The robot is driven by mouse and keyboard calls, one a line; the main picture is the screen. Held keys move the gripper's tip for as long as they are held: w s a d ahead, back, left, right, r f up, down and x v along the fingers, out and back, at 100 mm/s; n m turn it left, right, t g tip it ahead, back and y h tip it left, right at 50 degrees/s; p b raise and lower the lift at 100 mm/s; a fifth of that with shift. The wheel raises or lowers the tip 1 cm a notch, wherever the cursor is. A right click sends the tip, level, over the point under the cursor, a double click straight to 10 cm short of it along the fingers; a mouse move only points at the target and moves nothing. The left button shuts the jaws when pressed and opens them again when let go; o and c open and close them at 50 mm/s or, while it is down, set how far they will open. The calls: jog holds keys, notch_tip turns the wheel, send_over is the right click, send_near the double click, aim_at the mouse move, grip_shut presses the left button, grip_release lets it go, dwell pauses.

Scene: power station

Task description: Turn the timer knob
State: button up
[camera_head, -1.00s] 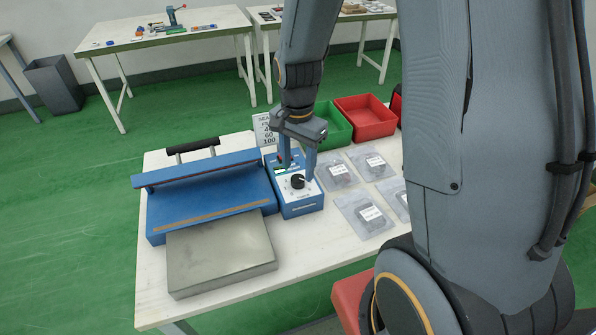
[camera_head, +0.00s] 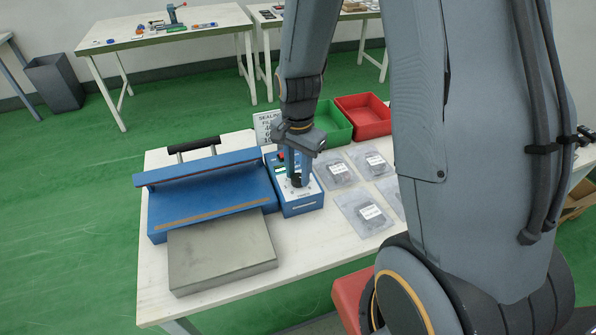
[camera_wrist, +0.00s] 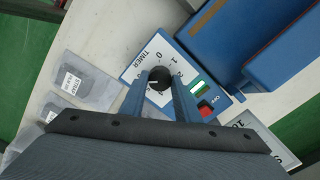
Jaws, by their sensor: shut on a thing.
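The timer knob (camera_wrist: 160,79) is a round black knob on a white dial plate marked TIMER with numbers. It sits on the blue control box (camera_head: 300,209) at the right end of the blue sealer (camera_head: 205,193). My gripper (camera_head: 298,180) points down over the dial. In the wrist view its two fingers (camera_wrist: 160,84) stand on either side of the knob and are shut on it. In the head view the fingers mostly hide the knob. A red switch marked OFF (camera_wrist: 206,108) and a green-and-white indicator (camera_wrist: 197,88) are beside the dial.
A metal plate (camera_head: 222,255) lies in front of the sealer. Clear bags (camera_head: 364,214) lie right of the control box. A green bin (camera_head: 333,123), a red bin (camera_head: 368,117) and a printed sign (camera_head: 266,128) stand behind. The white table (camera_head: 290,250) is bare near its front.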

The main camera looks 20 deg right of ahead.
aim_at(299, 177)
jog(key=shift+n, duration=0.3)
jog(key=n+p, duration=0.1)
jog(key=n, duration=0.2)
jog(key=shift+r+n, duration=0.1)
jog(key=shift+n, duration=0.2)
jog(key=shift+n+p, duration=0.75)
jog(key=shift+n, duration=1.45)
jog(key=o, duration=1)
jog(key=shift+o, duration=0.2)
jog(key=shift+d+r+b, duration=0.1)
jog(key=shift+r+b, duration=0.7)
jog(key=shift+r, duration=3.05)
